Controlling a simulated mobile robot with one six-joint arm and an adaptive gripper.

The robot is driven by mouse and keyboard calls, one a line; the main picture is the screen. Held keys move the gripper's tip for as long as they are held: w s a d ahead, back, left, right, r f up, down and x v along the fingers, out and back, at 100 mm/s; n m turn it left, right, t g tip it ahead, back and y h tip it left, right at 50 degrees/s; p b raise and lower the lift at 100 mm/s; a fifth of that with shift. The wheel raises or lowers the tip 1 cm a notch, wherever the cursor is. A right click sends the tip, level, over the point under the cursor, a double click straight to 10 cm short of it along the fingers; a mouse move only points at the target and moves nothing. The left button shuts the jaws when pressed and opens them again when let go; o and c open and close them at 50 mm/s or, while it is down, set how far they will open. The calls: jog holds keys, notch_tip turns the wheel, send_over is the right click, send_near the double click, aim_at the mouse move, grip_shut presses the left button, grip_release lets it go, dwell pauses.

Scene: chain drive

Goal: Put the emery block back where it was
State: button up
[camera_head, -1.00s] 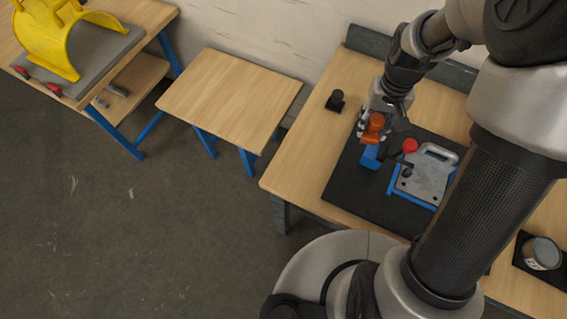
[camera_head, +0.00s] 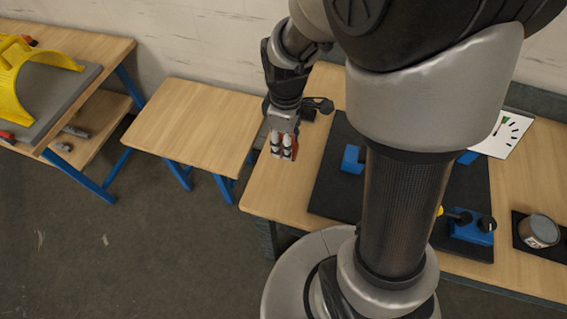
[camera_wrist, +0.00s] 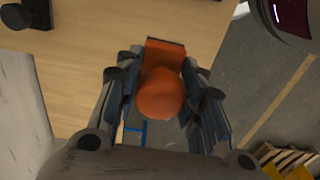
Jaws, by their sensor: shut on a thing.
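The orange emery block (camera_wrist: 160,95), with a rounded knob and a flat base, is between the fingers of my gripper (camera_wrist: 158,88) in the wrist view. My gripper (camera_head: 283,148) is shut on it. In the head view it hangs over the left part of the workbench (camera_head: 271,198), left of the black mat (camera_head: 330,200). Only a small orange part of the block shows there between the fingers. Where the block stood before cannot be told from these frames.
A black stand (camera_head: 307,113) is just behind my gripper. A blue block (camera_head: 352,159) sits on the mat; my arm hides much of the mat. A tin (camera_head: 541,231) and a white card (camera_head: 503,135) are at the right. A bare small table (camera_head: 200,120) stands left.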

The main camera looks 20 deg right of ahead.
notch_tip(320, 180, down, 13)
jog(key=b, duration=0.3)
jog(key=shift+f+b, duration=0.2)
jog(key=shift+b, duration=0.1)
jog(key=shift+f, duration=0.15)
jog(key=o, duration=1.1)
notch_tip(320, 180, up, 13)
jog(key=p, duration=0.3)
jog(key=shift+f+p, duration=0.1)
jog(key=shift+p, duration=0.25)
jog(key=s+r+m+t, duration=0.4)
jog(key=s+r+m, duration=0.6)
jog(key=s+r, duration=0.5)
notch_tip(320, 180, up, 3)
jog(key=shift+f+m+t, duration=0.2)
jog(key=shift+m+t, duration=0.1)
jog(key=shift+m, duration=0.1)
